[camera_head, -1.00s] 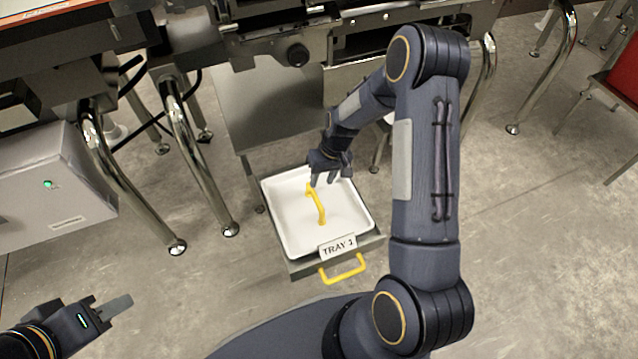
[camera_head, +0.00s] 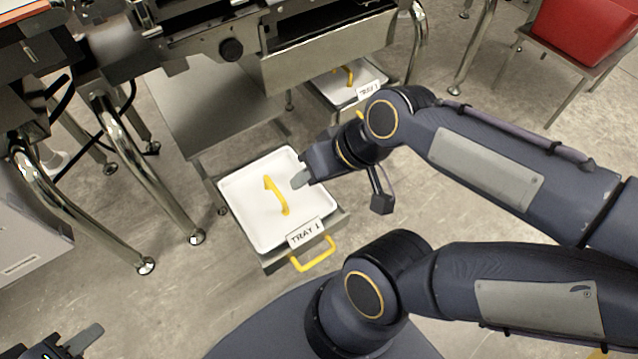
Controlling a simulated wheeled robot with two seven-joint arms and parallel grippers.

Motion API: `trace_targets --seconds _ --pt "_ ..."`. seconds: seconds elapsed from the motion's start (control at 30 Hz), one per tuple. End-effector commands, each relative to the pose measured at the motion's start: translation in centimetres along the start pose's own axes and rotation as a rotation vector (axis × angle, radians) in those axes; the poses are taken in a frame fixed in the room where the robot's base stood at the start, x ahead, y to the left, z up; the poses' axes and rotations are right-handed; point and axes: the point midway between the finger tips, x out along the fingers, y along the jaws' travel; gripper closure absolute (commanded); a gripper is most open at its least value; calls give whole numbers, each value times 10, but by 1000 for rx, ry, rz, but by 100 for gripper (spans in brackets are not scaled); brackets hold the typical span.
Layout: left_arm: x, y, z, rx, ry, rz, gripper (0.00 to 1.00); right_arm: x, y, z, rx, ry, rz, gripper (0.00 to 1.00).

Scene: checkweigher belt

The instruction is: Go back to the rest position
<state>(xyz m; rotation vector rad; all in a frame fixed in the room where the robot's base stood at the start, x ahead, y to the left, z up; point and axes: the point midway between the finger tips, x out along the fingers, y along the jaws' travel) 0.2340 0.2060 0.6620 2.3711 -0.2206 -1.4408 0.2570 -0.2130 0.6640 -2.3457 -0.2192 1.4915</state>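My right gripper (camera_head: 301,178) hangs over the right edge of the front white tray, apart from the yellow handle on it. Its fingers look close together from this angle, and I cannot tell whether they are open or shut. My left gripper (camera_head: 84,340) is at the bottom left corner, over the floor, partly cut off by the picture edge. Its finger gap is not clear. The white tray (camera_head: 240,200) with a yellow handle (camera_head: 274,194) sits in a pulled-out metal drawer labelled TRAY 1 (camera_head: 306,232).
A second white tray (camera_head: 338,92) with a yellow handle sits further back, under the machine. Chrome legs (camera_head: 140,195) stand on the left. A red container (camera_head: 590,35) sits on a stand at the top right.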

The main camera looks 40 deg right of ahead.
Motion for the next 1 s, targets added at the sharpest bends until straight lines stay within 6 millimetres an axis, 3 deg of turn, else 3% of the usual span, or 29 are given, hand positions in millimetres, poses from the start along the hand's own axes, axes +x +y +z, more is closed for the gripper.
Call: trace_targets --seconds 0.1,0.2,0.5,0.63,0.77,1.0 --pt "0 0 0 0 0 0 66 -5 -4 18 -3 30 -6 62" --pt "0 0 0 0 0 0 66 -6 -4 23 -3 39 -8 62" --pt "-1 0 0 0 0 0 66 -7 -5 23 -3 39 -8 62" --pt "-11 5 -6 0 0 0 66 -17 -9 18 -3 39 -8 62" --pt "-37 17 -18 0 0 0 66 -44 -21 6 -3 39 -8 62" --pt "-114 52 -58 0 1 0 66 -122 -56 -30 -3 40 -8 62"
